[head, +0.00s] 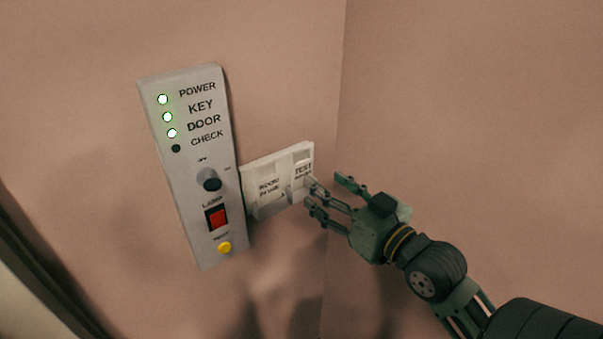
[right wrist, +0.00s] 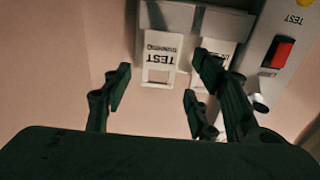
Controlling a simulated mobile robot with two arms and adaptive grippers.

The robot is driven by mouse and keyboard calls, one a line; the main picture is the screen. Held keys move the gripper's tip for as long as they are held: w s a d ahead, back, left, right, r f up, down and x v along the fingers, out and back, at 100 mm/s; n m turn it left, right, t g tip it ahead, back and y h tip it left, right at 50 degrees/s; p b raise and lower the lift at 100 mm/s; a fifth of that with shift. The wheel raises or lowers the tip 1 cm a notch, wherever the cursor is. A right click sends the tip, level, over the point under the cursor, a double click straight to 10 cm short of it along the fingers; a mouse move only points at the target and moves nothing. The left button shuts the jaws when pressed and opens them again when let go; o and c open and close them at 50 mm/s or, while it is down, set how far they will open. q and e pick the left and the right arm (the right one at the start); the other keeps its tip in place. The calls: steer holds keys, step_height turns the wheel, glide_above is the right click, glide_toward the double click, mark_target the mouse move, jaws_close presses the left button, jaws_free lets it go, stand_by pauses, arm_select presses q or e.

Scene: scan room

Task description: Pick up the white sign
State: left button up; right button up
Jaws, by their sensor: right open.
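A small white sign lettered TEST (head: 303,167) hangs in a pale wall holder (head: 262,165). It also shows upside down in the right wrist view (right wrist: 160,62), with a cut-out at its free end. A second white sign (head: 268,187) hangs to its left in the same holder; its lettering is hard to read. My right gripper (head: 325,190) is open and empty, just right of the TEST sign. In the right wrist view its fingers (right wrist: 163,80) are spread to either side of the TEST sign, with no clear contact. My left gripper is not in view.
A grey control panel (head: 192,190) with lit green lamps, a black knob (head: 212,184), a red switch (head: 217,218) and a yellow button (head: 225,247) stands left of the holder. A wall corner lies just right of the holder. A dark frame edge (head: 45,265) runs at lower left.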

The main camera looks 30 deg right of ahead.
mark_target(303, 167)
steer(key=shift+w+r+p, duration=0.2)
steer(key=shift+w+p, duration=0.4)
steer(key=shift+w, duration=0.95)
steer(key=w, duration=0.1)
steer(key=w+p, duration=0.2)
steer(key=w, duration=0.1)
steer(key=shift+a+r, duration=0.15)
steer(key=shift+a, duration=0.15)
steer(key=shift+w, duration=0.25)
steer(key=shift+s, duration=0.15)
steer(key=shift+c, duration=1.4)
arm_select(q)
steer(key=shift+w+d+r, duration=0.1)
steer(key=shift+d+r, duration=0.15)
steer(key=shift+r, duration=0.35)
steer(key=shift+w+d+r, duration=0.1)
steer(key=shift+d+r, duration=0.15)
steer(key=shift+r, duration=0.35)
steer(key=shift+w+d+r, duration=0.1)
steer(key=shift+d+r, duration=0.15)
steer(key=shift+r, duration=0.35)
arm_select(e)
steer(key=c, duration=0.4)
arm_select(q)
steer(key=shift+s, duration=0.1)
arm_select(e)
steer(key=shift+c, duration=0.2)
